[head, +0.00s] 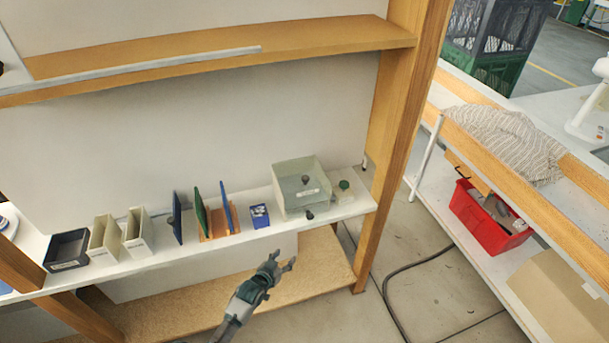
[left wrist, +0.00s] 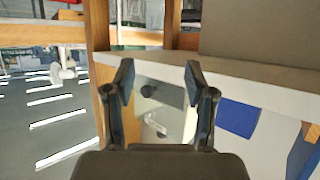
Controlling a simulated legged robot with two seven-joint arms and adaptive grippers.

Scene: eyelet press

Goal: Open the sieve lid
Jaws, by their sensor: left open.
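The sieve looks to be the pale grey-green box (head: 290,200) at the right end of the shelf in the head view. Its pale top is in place, with a dark knob (head: 305,179) and a small white label. Another dark knob (head: 309,214) shows at its lower front. My left gripper (head: 284,258) is open and empty, in front of and below the shelf, apart from the box. My right gripper is out of view.
A small blue container (head: 259,216) stands left of the box, with upright blue and green panels in a wooden rack (head: 219,224) further left. A wooden post (head: 390,150) rises at the right shelf end. A dark green knob (head: 344,184) sits right of the box.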

